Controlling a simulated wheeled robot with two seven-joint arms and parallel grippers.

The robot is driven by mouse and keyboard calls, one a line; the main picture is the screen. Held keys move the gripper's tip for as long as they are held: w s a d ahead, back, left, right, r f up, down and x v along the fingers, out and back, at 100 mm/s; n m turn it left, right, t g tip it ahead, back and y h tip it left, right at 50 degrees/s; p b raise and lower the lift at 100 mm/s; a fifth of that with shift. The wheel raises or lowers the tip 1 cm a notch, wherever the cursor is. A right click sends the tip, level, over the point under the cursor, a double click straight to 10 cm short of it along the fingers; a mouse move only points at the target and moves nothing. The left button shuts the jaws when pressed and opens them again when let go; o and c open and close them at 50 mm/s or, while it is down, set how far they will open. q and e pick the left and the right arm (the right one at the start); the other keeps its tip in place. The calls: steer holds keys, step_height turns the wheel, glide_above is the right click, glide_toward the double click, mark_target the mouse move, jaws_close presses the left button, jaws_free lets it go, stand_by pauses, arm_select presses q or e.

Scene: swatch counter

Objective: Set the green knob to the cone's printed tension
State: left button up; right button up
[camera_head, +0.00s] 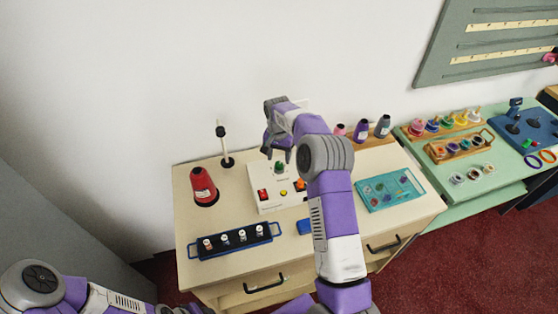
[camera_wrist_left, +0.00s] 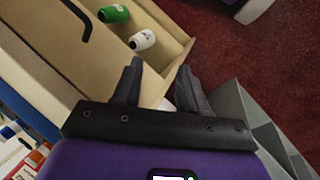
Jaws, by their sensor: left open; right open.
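The green knob (camera_head: 281,168) is on the upper part of a white control box (camera_head: 270,207) on the counter. My right gripper (camera_head: 278,153) is open just above the knob, with its fingers pointing down. I cannot tell whether it touches the knob. The red cone (camera_head: 203,187) stands on a dark base left of the box. Its print is too small to read. My left gripper (camera_wrist_left: 160,68) is open and empty in the left wrist view, beside an open drawer. In the head view only part of the left arm shows, at the bottom left.
The box also has red, yellow and orange controls. A blue tray (camera_head: 193,250) with several small spools lies in front. A teal board (camera_head: 420,191) lies right, a post (camera_head: 225,147) stands behind the cone. The drawer holds a green spool (camera_wrist_left: 113,13) and a white spool (camera_wrist_left: 142,40).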

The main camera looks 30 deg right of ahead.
mark_target(279, 163)
steer(key=shift+r, duration=2.25)
